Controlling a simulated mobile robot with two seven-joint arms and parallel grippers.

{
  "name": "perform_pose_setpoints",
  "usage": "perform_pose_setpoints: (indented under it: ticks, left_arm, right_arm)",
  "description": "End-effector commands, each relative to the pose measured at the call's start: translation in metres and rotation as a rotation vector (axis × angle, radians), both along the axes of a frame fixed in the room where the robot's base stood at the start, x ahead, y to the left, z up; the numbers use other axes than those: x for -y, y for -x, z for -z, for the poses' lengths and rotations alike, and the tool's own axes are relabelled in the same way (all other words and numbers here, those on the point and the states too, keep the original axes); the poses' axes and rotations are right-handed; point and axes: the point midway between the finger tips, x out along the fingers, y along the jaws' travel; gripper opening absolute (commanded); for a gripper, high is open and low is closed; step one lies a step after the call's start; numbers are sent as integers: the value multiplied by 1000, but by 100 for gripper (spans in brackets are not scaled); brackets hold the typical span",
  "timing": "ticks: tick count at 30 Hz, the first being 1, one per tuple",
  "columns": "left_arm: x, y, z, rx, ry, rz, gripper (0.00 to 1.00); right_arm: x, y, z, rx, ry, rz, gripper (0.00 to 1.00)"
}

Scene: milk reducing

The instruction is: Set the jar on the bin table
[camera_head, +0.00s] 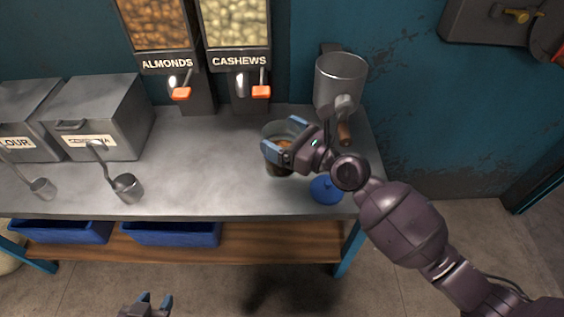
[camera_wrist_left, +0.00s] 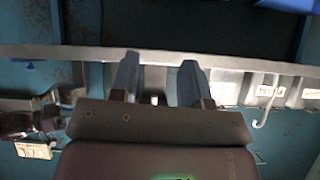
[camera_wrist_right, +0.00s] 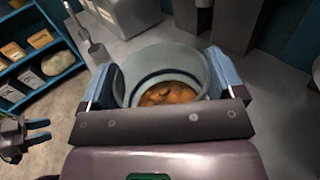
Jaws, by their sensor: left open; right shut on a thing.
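The jar (camera_head: 273,131) is a clear glass cylinder with brown contents, at the right part of the metal bin table (camera_head: 200,165). My right gripper (camera_head: 282,153) is shut around the jar's sides near its top. In the right wrist view the jar (camera_wrist_right: 165,75) stands between the two blue fingers, open at the top, with the brown contents low inside. The jar looks upright; I cannot tell whether its base touches the tabletop. My left gripper (camera_head: 152,302) is open and empty, low in front of the table.
A blue lid (camera_head: 326,189) lies at the table's front right. A metal grinder-like cup (camera_head: 341,82) stands behind. Almond and cashew dispensers (camera_head: 235,62) are at the back. Grey bins (camera_head: 100,118) and scoops (camera_head: 127,187) stand left. The table's middle is clear.

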Motion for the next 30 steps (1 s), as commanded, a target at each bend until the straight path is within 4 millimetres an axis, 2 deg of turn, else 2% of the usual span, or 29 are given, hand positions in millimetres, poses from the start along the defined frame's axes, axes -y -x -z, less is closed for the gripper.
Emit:
perform_pose_setpoints:
  ticks: [1, 6, 14, 23, 30]
  left_arm:
    - [0, 4, 14, -21, -2, 4, 43]
    - [-3, 4, 24, -33, -9, 11, 43]
    - [-5, 3, 28, -37, -14, 10, 43]
    - [-6, 15, 53, -87, -14, 8, 43]
    - [-5, 6, 48, -67, -14, 10, 43]
  right_arm:
    - [0, 1, 22, -14, 0, -1, 35]
    - [0, 0, 45, -10, 0, -1, 35]
    - [0, 0, 52, 0, 0, -1, 35]
    - [0, 1, 93, -9, 0, -1, 35]
    - [0, 0, 89, 1, -2, 0, 35]
